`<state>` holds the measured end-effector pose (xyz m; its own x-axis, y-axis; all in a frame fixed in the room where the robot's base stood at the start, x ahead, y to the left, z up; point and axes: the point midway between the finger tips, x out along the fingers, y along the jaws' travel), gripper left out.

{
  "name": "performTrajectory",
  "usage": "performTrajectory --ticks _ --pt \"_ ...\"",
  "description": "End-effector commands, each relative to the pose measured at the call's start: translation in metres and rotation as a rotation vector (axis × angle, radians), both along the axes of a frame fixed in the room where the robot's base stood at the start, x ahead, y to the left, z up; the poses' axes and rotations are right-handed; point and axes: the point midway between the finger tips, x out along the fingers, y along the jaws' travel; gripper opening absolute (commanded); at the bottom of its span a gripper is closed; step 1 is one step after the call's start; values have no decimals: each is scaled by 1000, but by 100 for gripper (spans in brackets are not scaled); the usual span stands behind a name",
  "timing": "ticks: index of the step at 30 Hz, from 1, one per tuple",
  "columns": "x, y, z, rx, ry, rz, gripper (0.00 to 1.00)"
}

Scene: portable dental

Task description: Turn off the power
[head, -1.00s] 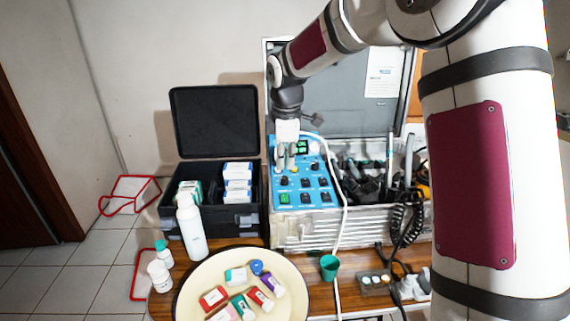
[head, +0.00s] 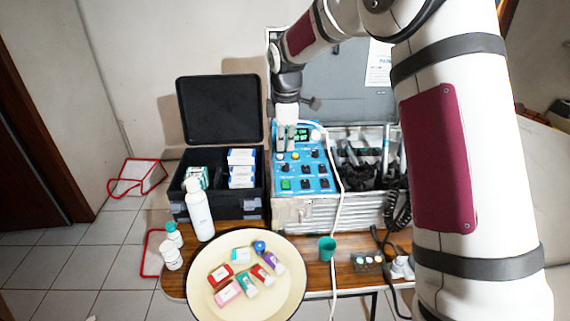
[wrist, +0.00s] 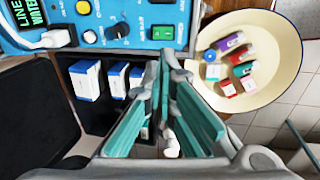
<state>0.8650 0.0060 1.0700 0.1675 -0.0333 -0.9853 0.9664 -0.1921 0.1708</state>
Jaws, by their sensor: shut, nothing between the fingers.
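The blue control panel (head: 318,184) of the dental unit sits in an open metal case. A lit green switch (head: 285,184) is at its lower left; it also shows bright green in the wrist view (wrist: 162,33). Its label is too small to read. My gripper (head: 286,149) is shut and empty, pointing down over the panel's upper left part, behind the green switch in the head view. In the wrist view its teal finger pads (wrist: 162,65) meet just below the green switch. I cannot tell whether the fingertips touch the panel.
A white hose (head: 341,205) runs down across the case front. An open black box (head: 220,200) with cartons stands left of the case. A cream round tray (head: 205,291) with small boxes, a white bottle (head: 200,212) and a green cup (head: 327,248) stand in front.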

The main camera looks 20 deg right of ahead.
Motion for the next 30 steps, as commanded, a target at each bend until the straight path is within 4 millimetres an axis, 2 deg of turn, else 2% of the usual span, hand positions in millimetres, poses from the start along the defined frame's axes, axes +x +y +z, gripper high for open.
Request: performTrajectory --ticks 5,18,24,30 --pt "2 -1 -25 0 5 0 0" --pt "16 -3 -106 0 4 1 0" --pt "21 -4 -127 0 0 0 0" --pt "22 -5 -134 0 0 0 0"
